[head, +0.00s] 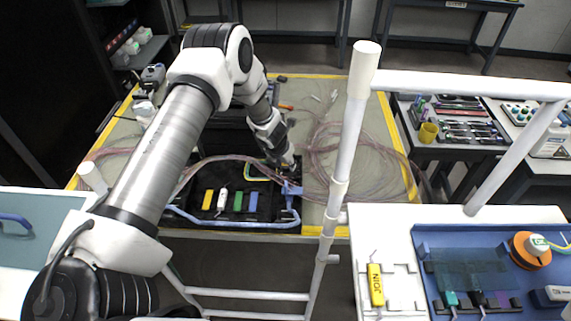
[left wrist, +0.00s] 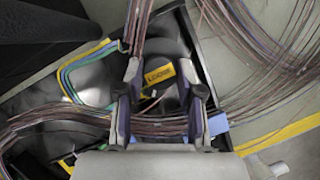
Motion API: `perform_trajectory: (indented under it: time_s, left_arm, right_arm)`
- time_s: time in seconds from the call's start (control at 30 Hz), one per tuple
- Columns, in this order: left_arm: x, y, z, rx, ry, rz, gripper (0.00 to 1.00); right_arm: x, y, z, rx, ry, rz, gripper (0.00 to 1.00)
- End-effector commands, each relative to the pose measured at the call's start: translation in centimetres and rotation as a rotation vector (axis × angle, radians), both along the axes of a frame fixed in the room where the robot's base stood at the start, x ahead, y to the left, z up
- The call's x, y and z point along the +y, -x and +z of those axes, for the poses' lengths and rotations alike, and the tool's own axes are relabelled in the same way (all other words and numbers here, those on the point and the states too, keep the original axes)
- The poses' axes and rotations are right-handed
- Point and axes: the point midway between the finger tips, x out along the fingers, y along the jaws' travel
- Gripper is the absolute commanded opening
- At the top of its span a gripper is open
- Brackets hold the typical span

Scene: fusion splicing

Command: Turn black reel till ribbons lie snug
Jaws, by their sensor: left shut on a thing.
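My left gripper (head: 288,168) reaches down to the right end of a black tray with blue handles (head: 180,216). In the left wrist view its two fingers (left wrist: 161,70) stand on either side of a dark part with a yellow label, which looks like the black reel (left wrist: 165,98); the fingers are shut on it. Pinkish-brown ribbons (left wrist: 60,118) run in a bundle across the tray and past the fingers. More ribbons rise past the left fingertip. Whether they lie tight on the reel is hidden by the fingers. My right gripper is out of view.
Loose ribbon loops (head: 345,165) spread over the yellow-edged mat to the right. Yellow, white, green and blue pieces stand in the tray, the yellow piece (head: 208,199) leftmost. A white rail (head: 338,190) stands in front. A workbench with a blue mat (head: 425,237) is at lower right.

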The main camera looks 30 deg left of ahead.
Motion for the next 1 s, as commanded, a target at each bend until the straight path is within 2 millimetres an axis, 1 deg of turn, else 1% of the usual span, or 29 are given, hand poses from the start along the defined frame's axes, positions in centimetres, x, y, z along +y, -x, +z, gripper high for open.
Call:
perform_trajectory:
  time_s: [0.27, 0.4, 0.57, 0.77, 1.0]
  left_arm:
    - [0.1, 0.1, 0.2, 0.001, 0.001, -0.175, 0.02]
    - [0.1, 0.1, 0.3, 0.001, 0.001, -0.295, 0.02]
    - [0.2, 0.1, 0.1, 0.002, 0.000, -0.446, 0.02]
    - [0.2, 0.0, -0.2, 0.002, 0.000, -0.637, 0.02]
    - [0.2, 0.0, -0.5, 0.001, 0.000, -0.864, 0.02]
  right_arm:
    - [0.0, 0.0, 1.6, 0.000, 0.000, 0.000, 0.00]
    - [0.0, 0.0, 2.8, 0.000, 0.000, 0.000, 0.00]
    - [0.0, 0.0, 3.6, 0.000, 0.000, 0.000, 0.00]
    - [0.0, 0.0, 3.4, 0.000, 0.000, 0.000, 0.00]
    - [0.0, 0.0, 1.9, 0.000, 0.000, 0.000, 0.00]
